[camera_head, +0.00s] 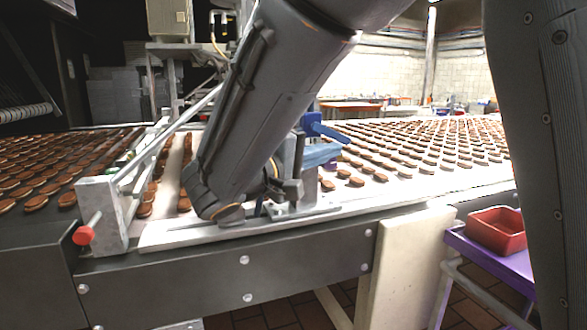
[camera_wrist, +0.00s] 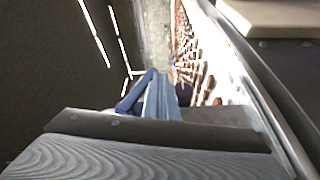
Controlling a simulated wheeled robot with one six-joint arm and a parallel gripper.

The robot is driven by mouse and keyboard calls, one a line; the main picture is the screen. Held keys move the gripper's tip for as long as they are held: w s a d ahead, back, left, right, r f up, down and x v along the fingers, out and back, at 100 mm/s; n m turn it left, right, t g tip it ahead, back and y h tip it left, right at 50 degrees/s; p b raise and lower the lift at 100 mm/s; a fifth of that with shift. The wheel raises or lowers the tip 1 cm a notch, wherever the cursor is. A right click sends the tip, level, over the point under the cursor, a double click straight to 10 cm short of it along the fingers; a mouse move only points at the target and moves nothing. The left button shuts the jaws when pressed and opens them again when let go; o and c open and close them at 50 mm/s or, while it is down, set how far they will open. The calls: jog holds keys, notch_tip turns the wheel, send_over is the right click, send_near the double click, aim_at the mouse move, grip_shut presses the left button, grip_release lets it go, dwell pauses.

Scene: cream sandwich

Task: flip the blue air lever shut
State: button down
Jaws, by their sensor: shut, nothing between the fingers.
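The blue air lever (camera_head: 322,128) shows in the head view just right of my forearm, its handle sticking out to the right above a paler blue part (camera_head: 318,155). In the wrist view, blue parts (camera_wrist: 152,95) stand just beyond my gripper; I cannot tell which of them is the lever. My gripper (camera_head: 291,188) is low beside the lever mount, partly hidden behind my forearm. It is shut with nothing in it. Whether it touches the lever cannot be told.
The conveyor belt (camera_head: 405,185) carries rows of brown biscuits behind and on both sides. A metal bracket with a red knob (camera_head: 84,235) stands at the left on the front rail. A red tray (camera_head: 497,230) sits on a purple stand (camera_head: 485,262) at the right.

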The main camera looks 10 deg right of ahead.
jog(key=shift+w+d+r+b, duration=0.25)
jog(key=shift+d+r+b, duration=0.2)
jog(key=shift+d, duration=0.25)
jog(key=shift+d+r, duration=0.15)
dwell(1.7)
jog(key=f+b, duration=0.2)
jog(key=a+f+b, duration=0.1)
jog(key=f+b, duration=0.1)
jog(key=shift+f, duration=0.35)
send_near(331, 167)
jog(key=s, duration=0.1)
jog(key=s+f, duration=0.1)
jog(key=s, duration=0.1)
jog(key=shift+s+a, duration=0.1)
jog(key=shift+s, duration=0.05)
